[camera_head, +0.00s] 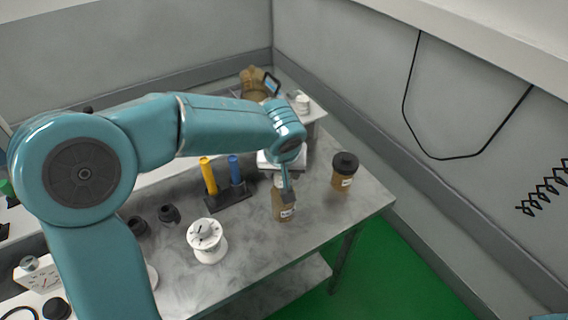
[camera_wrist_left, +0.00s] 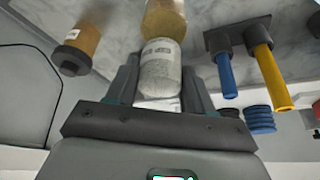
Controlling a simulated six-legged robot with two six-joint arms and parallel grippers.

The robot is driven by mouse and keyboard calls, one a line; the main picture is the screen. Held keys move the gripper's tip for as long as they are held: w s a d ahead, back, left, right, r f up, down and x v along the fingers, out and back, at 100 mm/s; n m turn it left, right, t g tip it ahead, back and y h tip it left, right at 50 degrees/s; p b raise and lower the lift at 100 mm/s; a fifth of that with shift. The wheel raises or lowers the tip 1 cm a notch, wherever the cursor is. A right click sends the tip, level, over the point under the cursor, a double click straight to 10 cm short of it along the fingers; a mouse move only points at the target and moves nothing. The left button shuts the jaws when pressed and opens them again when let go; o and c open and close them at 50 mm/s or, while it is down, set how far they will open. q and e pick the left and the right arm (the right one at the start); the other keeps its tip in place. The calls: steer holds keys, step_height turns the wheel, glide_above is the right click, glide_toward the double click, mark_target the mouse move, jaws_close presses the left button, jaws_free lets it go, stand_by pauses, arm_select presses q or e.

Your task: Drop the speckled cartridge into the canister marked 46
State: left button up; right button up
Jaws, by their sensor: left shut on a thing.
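The speckled cartridge (camera_wrist_left: 160,82) is pale grey and sits between the fingers of my left gripper (camera_wrist_left: 160,88), which is shut on it. In the head view my left gripper (camera_head: 287,192) reaches down at an open-looking brown canister (camera_head: 283,213) with a white label. That canister also shows just beyond the cartridge's end in the wrist view (camera_wrist_left: 165,17). I cannot tell whether the cartridge is above its mouth or partly inside. A second brown canister (camera_head: 342,182) with a black lid stands to the right. The label numbers are too small to read.
A black holder (camera_head: 230,197) with a yellow tube (camera_head: 208,176) and a blue tube (camera_head: 235,170) stands left of the canister. A white dial piece (camera_head: 207,240) stands nearer. A brown bag-like object (camera_head: 258,82) is at the back. The tabletop's front right is clear to its edge.

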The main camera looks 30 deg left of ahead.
arm_select(q)
steer(key=shift+f+b, duration=0.95)
steer(key=shift+f, duration=1.2)
steer(key=o, duration=1.2)
step_height(320, 180, up, 7)
steer(key=p, duration=0.4)
steer(key=shift+r, duration=0.1)
